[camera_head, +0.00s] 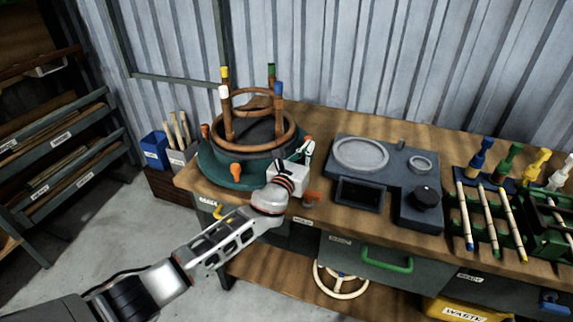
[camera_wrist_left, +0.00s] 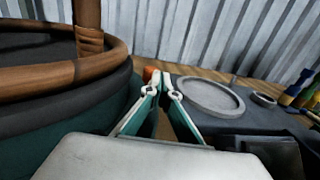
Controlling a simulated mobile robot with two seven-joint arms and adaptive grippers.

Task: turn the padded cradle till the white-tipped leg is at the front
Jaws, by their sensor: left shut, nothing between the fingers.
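The padded cradle (camera_head: 256,135) stands on the bench with a dark padded ring on a green round base (camera_head: 212,172). A rattan frame stands upright in it. Its white-tipped leg (camera_head: 224,92) is at the front left, the blue-tipped leg (camera_head: 278,90) at the front right, the yellow-tipped leg (camera_head: 225,74) at the back left and the green-tipped leg (camera_head: 271,72) at the back right. Orange knobs (camera_head: 236,172) stick out round the base. My left gripper (camera_head: 308,146) is shut and empty beside the cradle's right side. In the left wrist view its fingertips (camera_wrist_left: 160,84) meet near an orange knob (camera_wrist_left: 149,73); contact is unclear.
A dark device with a round plate (camera_head: 360,153) stands right of the cradle, close to my left gripper. Racks with colour-tipped rods (camera_head: 487,215) are farther right. A blue bin (camera_head: 155,148) stands at the left. The corrugated wall (camera_head: 400,60) is behind.

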